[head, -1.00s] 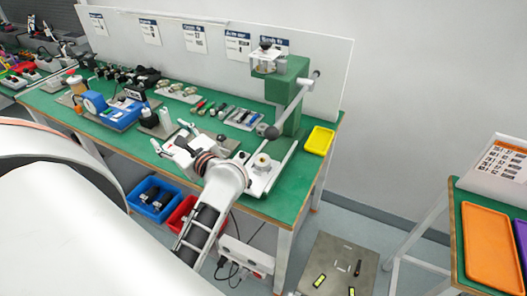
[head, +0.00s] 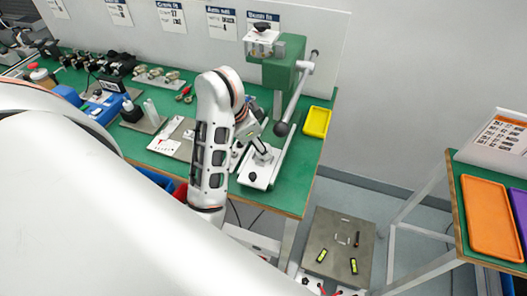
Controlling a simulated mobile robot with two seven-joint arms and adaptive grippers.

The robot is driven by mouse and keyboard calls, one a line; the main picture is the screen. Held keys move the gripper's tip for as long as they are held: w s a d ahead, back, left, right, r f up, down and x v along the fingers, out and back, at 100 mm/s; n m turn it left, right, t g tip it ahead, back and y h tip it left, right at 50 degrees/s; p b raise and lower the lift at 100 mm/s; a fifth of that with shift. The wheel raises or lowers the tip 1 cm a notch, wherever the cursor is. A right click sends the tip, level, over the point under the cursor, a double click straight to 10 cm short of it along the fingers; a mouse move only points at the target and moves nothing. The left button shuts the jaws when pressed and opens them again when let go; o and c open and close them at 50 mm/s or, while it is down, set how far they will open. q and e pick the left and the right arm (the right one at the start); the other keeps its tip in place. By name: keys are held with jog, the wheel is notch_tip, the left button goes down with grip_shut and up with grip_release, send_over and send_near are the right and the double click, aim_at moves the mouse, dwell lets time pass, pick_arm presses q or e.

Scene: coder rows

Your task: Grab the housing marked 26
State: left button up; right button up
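No number 26 is legible on any part, so I cannot tell which is the marked housing. Several black parts (head: 118,63) stand at the back left of the green bench (head: 282,193). A row of brass-coloured parts (head: 160,77) lies to their right. My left arm rises over the bench and bends at its top. My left gripper (head: 251,128) is mostly hidden behind this arm, near a white-based fixture (head: 257,176); its fingers cannot be made out. Small red and white tips show at the bottom edge; I cannot tell whether they belong to my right gripper.
A green press (head: 285,72) with a long lever stands at the back right, beside a yellow tray (head: 317,121). A blue device (head: 103,107) is on the left. A side table at right holds an orange tray (head: 490,215). A grey plate (head: 338,243) lies on the floor.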

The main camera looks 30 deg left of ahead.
pick_arm(q)
jog(key=shift+w+f, duration=0.25)
jog(key=shift+f, duration=0.4)
jog(key=b+x, duration=0.2)
jog(key=x, duration=0.2)
jog(key=shift+a+f, duration=0.15)
jog(key=shift+f, duration=0.05)
jog(key=shift+w+f, duration=0.15)
pick_arm(e)
jog(key=shift+w+a+r+t+y, duration=0.15)
jog(key=shift+w+a+t+y, duration=0.2)
jog(key=shift+w+a, duration=0.4)
pick_arm(q)
jog(key=c, duration=1.3)
pick_arm(e)
jog(key=shift+s+f, duration=0.2)
jog(key=shift+s, duration=0.05)
